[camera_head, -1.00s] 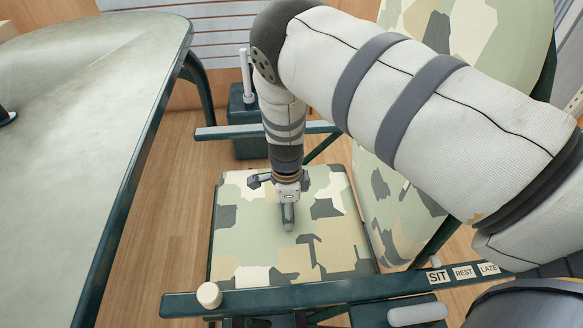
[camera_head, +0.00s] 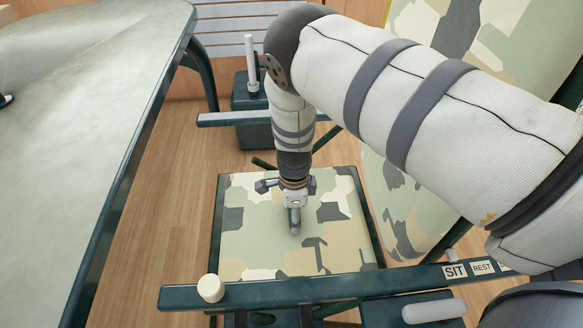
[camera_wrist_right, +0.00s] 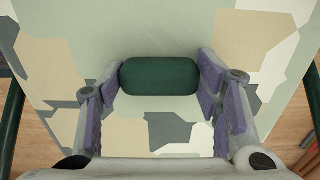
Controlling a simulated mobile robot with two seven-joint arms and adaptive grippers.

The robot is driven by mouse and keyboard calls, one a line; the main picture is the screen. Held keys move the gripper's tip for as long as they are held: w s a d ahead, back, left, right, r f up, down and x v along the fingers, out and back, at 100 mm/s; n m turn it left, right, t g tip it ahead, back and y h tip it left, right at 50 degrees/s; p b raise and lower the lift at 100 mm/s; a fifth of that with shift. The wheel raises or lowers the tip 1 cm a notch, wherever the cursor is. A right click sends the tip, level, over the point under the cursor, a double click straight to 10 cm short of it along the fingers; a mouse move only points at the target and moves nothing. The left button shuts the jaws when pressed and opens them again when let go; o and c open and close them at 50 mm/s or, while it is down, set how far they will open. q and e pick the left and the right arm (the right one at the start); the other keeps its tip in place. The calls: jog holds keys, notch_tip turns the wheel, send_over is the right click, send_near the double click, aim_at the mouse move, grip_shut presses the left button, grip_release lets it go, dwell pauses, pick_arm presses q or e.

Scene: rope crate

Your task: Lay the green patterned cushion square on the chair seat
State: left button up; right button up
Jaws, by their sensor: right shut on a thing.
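The green patterned cushion (camera_head: 262,238), a flat camouflage square, is over the chair seat, its edges roughly in line with the dark green seat frame (camera_head: 215,222). Whether it rests fully on the frame or hangs just above it, I cannot tell. My right gripper (camera_head: 294,222) points down at the middle of the cushion. In the right wrist view its purple-padded fingers are shut on a dark green rounded grip (camera_wrist_right: 160,76) on top of the cushion (camera_wrist_right: 120,28). The far seat edge is partly hidden by my arm. My left gripper is not in view.
A chair arm rail (camera_head: 330,289) with SIT and REST labels and a cream knob (camera_head: 211,288) crosses in front. Another rail (camera_head: 225,119) is behind. The camouflage backrest (camera_head: 400,205) stands at right. A large table (camera_head: 75,130) is at left, with wooden floor between.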

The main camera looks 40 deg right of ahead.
jog(key=shift+f, duration=0.35)
jog(key=shift+w+r, duration=0.1)
jog(key=shift+f+b, duration=0.3)
jog(key=shift+f, duration=0.2)
jog(key=o, duration=1.5)
notch_tip(320, 180, up, 12)
